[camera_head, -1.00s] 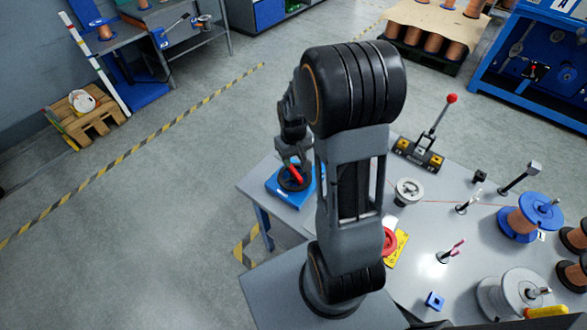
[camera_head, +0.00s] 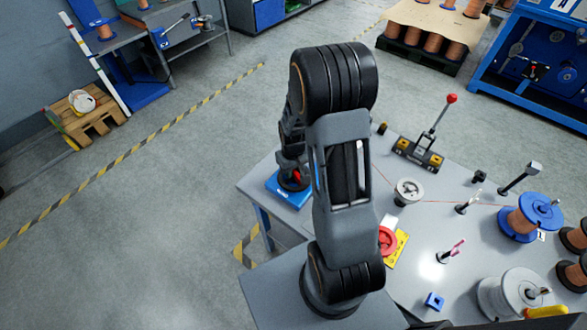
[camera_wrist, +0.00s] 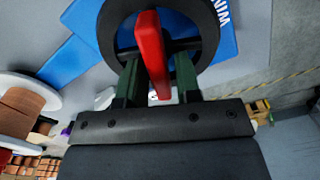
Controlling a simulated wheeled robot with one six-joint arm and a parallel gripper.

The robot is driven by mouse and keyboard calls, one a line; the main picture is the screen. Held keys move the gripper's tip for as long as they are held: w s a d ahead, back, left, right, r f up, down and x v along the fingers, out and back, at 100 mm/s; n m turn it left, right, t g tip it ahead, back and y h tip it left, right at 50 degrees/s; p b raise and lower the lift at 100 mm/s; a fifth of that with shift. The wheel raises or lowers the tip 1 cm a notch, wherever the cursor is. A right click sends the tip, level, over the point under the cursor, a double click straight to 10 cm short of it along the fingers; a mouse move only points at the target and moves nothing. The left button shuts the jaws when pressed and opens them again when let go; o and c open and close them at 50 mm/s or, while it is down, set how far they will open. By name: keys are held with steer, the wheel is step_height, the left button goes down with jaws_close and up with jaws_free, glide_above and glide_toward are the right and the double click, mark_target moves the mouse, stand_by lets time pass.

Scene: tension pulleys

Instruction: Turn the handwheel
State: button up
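The handwheel is a black ring with a red bar across it, on a blue base (camera_head: 283,198) with white lettering at the table's left corner. In the wrist view the black ring (camera_wrist: 112,22) and red bar (camera_wrist: 151,45) are close up. My gripper (camera_wrist: 160,78) has its two green fingers on either side of the red bar, very near it. I cannot tell whether they touch it. In the head view my gripper (camera_head: 292,168) is over the handwheel and my arm partly hides both.
On the grey table are a grey round dial (camera_head: 408,191), a red button (camera_head: 387,241) on a yellow plate, a red-knobbed lever (camera_head: 428,140) and a blue-flanged spool (camera_head: 530,217). The floor left of the table is clear up to the striped line.

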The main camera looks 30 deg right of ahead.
jaws_close()
steer(key=shift+f+m+b, duration=0.1)
steer(key=shift+m+b, duration=0.3)
steer(key=shift+m, duration=0.2)
steer(key=shift+d+m, duration=0.1)
steer(key=shift+m, duration=0.2)
steer(key=shift+o, duration=1.3)
jaws_free()
step_height(320, 180, up, 14)
